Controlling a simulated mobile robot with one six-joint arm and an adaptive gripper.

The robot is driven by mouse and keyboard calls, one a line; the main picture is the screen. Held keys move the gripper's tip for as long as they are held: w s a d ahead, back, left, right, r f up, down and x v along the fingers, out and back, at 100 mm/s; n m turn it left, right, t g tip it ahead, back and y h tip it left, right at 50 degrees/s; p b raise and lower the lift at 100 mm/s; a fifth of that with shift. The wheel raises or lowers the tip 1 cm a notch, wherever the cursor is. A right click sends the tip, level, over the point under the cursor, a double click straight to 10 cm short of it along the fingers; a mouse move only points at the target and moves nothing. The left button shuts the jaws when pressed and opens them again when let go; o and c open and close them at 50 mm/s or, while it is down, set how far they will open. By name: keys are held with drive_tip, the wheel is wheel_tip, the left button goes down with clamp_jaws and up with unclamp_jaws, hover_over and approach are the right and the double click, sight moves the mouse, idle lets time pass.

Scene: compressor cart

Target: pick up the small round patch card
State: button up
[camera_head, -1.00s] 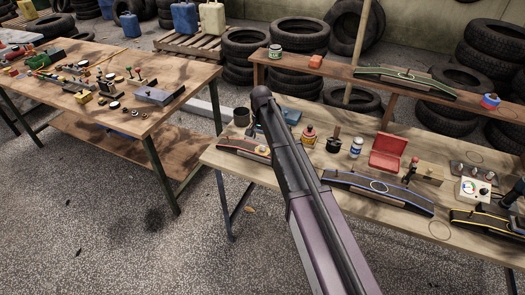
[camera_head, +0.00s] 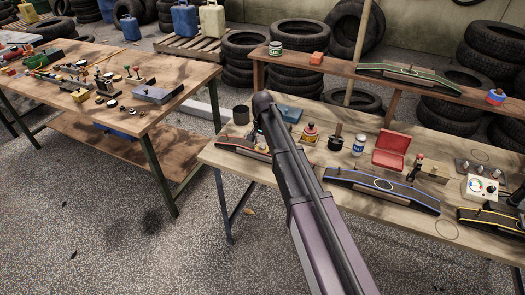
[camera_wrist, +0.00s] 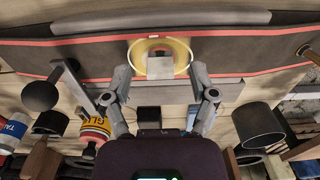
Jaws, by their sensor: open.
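A small round yellow piece (camera_wrist: 160,48), which looks like the patch card, lies on a dark tyre strip with red edging (camera_wrist: 90,58) in the wrist view. A pale grey square (camera_wrist: 160,69) covers its lower middle; I cannot tell if it is part of the card. My gripper (camera_wrist: 160,74) is open, with one finger on each side of the yellow piece and nothing visibly held. I cannot tell the height between fingertips and strip. In the head view the red-edged strip (camera_head: 236,145) shows left of my arm, which hides its right part and my gripper.
A yellow-and-red bottle (camera_head: 310,134), a dark pot (camera_head: 335,142), a blue-and-white can (camera_head: 358,145) and an open red box (camera_head: 390,149) stand right of my arm. A blue-edged strip (camera_head: 400,192) lies in front. A dark cup (camera_wrist: 259,127) is near the gripper.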

drive_tip(key=shift+f, duration=0.35)
idle(0.4)
drive_tip(key=c, duration=0.8)
drive_tip(key=shift+c, duration=0.5)
drive_tip(key=shift+r, duration=0.2)
wheel_tip(320, 180, up, 4)
drive_tip(key=p, duration=0.3)
drive_tip(key=shift+f+p, duration=0.2)
drive_tip(key=shift+p, duration=0.15)
drive_tip(key=s+d, duration=0.2)
drive_tip(key=s, duration=0.5)
drive_tip(key=s+d+r+p, duration=0.1)
drive_tip(key=s+d, duration=0.1)
drive_tip(key=s, duration=0.6)
drive_tip(key=shift+s+d, duration=0.25)
drive_tip(key=shift+r, duration=0.15)
wheel_tip(320, 180, up, 8)
drive_tip(key=p, duration=0.8)
